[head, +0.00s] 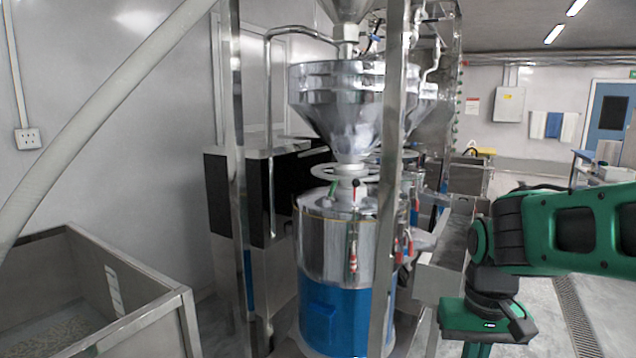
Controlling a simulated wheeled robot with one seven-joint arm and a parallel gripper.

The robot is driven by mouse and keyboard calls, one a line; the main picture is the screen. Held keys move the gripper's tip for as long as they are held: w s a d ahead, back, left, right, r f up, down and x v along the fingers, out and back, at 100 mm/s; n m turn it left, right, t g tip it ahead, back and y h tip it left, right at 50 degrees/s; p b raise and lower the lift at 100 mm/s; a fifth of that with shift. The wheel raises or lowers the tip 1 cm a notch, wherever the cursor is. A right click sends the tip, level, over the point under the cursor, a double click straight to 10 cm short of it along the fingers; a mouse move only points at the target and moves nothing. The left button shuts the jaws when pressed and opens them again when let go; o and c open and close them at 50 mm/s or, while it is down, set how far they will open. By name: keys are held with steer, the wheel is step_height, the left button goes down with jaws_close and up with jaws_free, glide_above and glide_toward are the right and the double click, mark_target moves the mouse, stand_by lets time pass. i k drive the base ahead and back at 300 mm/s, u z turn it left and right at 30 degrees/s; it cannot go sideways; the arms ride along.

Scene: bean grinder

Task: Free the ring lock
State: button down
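The grinder (322,245) stands in the middle, with a steel drum above a blue lower part. A flat grey ring (325,174) circles the neck under the steel hopper (338,105). A small red-tipped lever (355,184) stands on the drum's top. A red-handled clamp (352,262) hangs on the drum's front, and another (398,252) is at its right side. I cannot tell which part is the ring lock. My gripper (476,350) is at the bottom right, apart from the grinder and pointing down; its fingertips are cut off by the frame edge.
Upright steel posts (391,170) stand before and beside the grinder, partly hiding its right side. A steel bin (130,335) is at lower left, under a thick pale hose (105,95). Steel troughs (440,270) stand between the grinder and my arm.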

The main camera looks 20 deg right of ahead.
mark_target(333, 185)
steer(key=i, duration=0.9)
